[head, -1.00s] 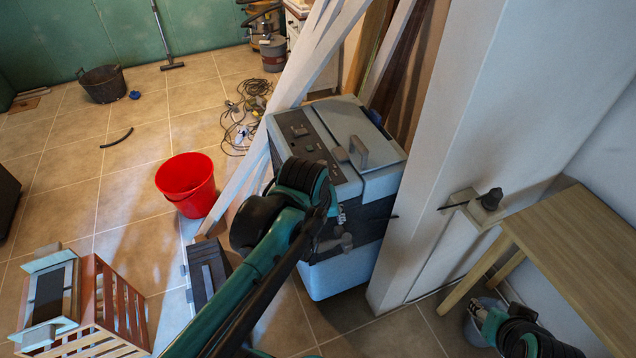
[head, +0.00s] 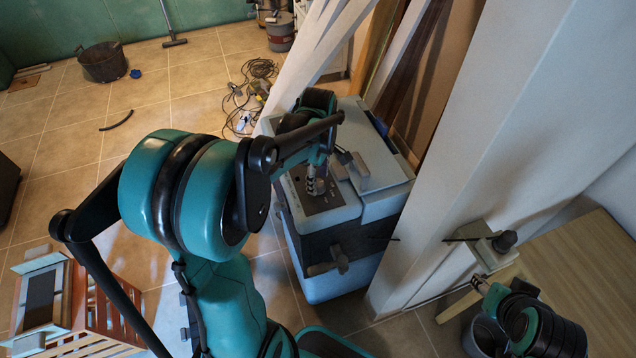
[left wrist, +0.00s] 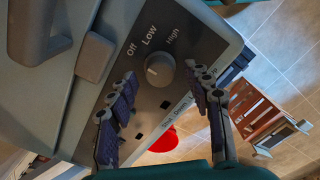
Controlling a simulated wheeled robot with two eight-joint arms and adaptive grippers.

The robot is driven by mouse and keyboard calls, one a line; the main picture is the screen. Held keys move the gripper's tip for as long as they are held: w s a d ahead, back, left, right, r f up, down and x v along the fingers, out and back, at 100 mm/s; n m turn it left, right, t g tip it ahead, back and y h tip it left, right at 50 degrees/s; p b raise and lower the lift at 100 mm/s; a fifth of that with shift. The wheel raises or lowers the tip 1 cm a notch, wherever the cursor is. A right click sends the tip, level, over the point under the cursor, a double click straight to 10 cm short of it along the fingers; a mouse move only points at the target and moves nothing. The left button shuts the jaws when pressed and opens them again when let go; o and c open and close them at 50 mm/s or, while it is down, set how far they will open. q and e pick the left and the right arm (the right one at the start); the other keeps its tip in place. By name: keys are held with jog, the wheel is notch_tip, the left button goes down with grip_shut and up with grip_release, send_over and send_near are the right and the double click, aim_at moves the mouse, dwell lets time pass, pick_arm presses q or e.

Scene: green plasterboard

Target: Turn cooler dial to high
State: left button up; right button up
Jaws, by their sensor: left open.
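The blue-grey cooler (head: 325,265) stands on the tiled floor against the leaning boards. Its round grey dial (left wrist: 160,69) sits on the dark panel beside the labels Off, Low and High in the left wrist view. I cannot tell for sure which label its mark faces. My left gripper (head: 316,186) is over this panel in the head view, and my arm hides part of the cooler. In the left wrist view, the left gripper (left wrist: 162,76) is open, with one finger on each side of the dial; contact is unclear. My right gripper (head: 481,285) is at lower right, away from the cooler.
A white post (head: 500,130) stands right of the cooler, with a wooden table (head: 580,255) beyond. A wooden crate (head: 85,300) is at lower left, and a red bucket (left wrist: 165,141) shows in the left wrist view. Cables (head: 250,90) lie behind the cooler.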

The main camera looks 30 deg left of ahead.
pick_arm(q)
jog(key=shift+w+f, duration=0.1)
jog(key=shift+f, duration=0.55)
grip_shut()
